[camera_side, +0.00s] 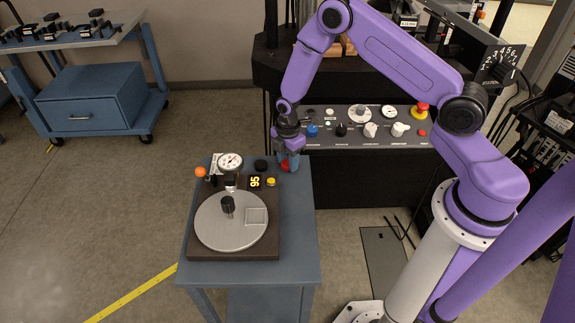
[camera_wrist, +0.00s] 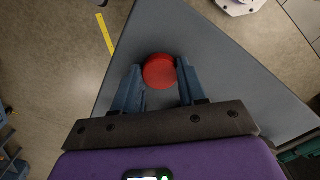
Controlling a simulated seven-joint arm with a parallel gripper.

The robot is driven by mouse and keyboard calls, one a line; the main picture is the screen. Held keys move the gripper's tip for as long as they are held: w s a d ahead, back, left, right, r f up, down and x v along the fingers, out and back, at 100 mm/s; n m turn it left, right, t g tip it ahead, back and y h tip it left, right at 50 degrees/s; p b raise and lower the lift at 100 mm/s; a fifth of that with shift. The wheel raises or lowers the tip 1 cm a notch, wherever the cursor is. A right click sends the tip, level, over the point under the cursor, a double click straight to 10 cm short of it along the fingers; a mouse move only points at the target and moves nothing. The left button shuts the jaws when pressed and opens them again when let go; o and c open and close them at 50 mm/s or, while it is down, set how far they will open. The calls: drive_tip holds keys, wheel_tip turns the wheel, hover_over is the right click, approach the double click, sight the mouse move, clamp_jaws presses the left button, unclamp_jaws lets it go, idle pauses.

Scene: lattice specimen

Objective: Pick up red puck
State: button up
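The red puck (camera_wrist: 159,71) lies between the tips of my gripper's two blue fingers (camera_wrist: 158,85) in the wrist view. A small gap shows between the puck and the left finger; the right fingertip is close to its edge, and I cannot tell whether it touches. The fingers are apart. In the side view, my gripper (camera_side: 289,162) points down at the back right of the small blue table, and the red puck (camera_side: 285,165) shows partly behind the fingers.
The blue table (camera_side: 300,215) carries a dark device with a round silver plate (camera_side: 232,235), a dial gauge (camera_side: 230,162), an orange ball (camera_side: 201,172) and a black knob (camera_side: 261,165) left of my gripper. A control panel (camera_side: 345,130) stands behind. The table's right strip is clear.

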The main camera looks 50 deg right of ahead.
drive_tip(key=shift+c, duration=1.3)
drive_tip(key=shift+r, duration=0.1)
